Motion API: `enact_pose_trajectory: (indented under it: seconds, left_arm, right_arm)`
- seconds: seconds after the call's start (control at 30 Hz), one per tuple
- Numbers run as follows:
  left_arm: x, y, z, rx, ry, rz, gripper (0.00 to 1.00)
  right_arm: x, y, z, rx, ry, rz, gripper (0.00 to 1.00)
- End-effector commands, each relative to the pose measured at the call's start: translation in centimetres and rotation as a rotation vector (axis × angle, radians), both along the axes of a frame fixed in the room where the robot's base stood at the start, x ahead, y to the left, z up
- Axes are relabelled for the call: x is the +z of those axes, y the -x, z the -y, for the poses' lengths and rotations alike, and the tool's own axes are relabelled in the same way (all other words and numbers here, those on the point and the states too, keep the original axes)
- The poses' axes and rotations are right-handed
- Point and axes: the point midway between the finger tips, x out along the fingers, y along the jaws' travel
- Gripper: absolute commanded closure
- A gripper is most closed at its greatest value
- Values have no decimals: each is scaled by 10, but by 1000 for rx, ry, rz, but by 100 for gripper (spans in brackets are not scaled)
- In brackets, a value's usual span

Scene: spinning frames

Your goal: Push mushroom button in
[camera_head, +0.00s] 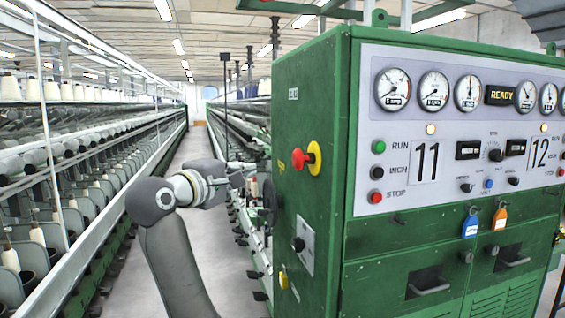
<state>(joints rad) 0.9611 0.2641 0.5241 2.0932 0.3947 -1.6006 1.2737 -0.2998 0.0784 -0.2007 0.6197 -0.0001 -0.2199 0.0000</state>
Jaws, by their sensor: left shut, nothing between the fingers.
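The red mushroom button (299,159) with its yellow collar sits high on the left side panel of the green cabinet (315,110). It stands out from the panel, and nothing covers it. My left gripper (247,172) is in the aisle to the left of the cabinet, slightly lower in the picture than the button. It is shut and empty, and a gap shows between it and the button. My right gripper is out of view.
A dark rotary switch (299,244) on a grey plate sits lower on the same panel. The cabinet front holds gauges (393,89), RUN, INCH and STOP buttons, and blue and orange tags. Spinning frames (60,180) line the left. The aisle floor (195,150) is clear.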

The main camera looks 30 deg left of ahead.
Motion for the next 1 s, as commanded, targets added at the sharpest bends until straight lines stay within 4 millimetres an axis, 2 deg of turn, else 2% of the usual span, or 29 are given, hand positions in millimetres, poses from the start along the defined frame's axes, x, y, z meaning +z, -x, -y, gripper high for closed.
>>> enact_pose_trajectory:
  seconds: [0.23, 0.37, 0.87, 1.0]
  left_arm:
    - [0, -3, 0, 0, -1, -2, 100]
    - [1, -15, -1, -1, -1, -3, 100]
    - [1, -105, -10, -1, 0, -5, 100]
    - [2, -120, 6, -3, -2, -3, 100]
  right_arm:
    - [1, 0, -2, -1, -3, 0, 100]
    - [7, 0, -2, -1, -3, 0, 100]
    - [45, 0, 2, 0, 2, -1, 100]
    - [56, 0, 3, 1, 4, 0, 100]
